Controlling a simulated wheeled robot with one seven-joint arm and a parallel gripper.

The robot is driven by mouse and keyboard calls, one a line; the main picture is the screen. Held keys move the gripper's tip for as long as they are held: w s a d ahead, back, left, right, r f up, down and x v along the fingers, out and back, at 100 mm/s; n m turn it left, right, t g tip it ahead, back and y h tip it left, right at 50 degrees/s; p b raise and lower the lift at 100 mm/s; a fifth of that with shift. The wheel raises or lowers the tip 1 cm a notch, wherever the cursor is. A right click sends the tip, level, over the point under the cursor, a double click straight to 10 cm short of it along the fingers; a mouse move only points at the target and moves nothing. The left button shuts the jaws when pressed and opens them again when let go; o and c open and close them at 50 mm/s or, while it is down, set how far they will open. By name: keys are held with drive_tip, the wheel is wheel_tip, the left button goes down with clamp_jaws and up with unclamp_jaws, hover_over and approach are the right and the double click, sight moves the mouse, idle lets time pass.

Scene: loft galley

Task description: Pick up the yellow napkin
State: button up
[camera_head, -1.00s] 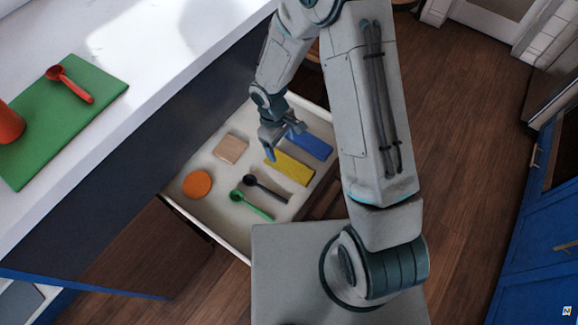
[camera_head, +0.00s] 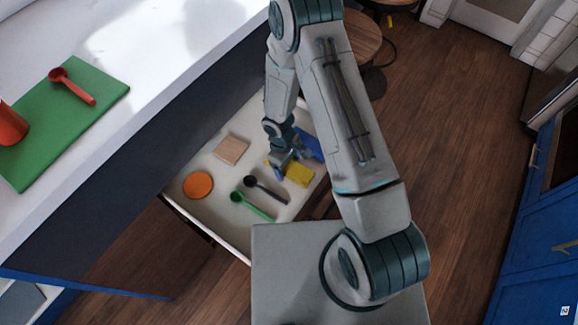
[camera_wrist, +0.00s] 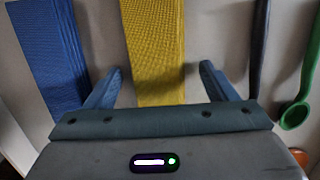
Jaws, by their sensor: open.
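The yellow napkin (camera_head: 299,174) lies flat in the open drawer, partly hidden by my gripper in the head view. In the wrist view the napkin (camera_wrist: 155,50) runs lengthwise away from my gripper, with its near end between the fingers. My gripper (camera_wrist: 160,85) is open, one finger on each side of the napkin, with a gap on both sides. In the head view my gripper (camera_head: 288,172) is low over the drawer at the napkin. Whether the fingertips touch the drawer floor cannot be told.
The drawer (camera_head: 222,215) also holds a blue napkin (camera_wrist: 50,55) beside the yellow one, a dark scoop (camera_head: 266,189), a green scoop (camera_head: 252,205), an orange disc (camera_head: 198,185) and a wooden block (camera_head: 231,149). The white counter (camera_head: 160,60) borders the drawer on the left.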

drive_tip(key=c, duration=1.1)
drive_tip(key=shift+o, duration=0.2)
drive_tip(key=shift+r, duration=0.1)
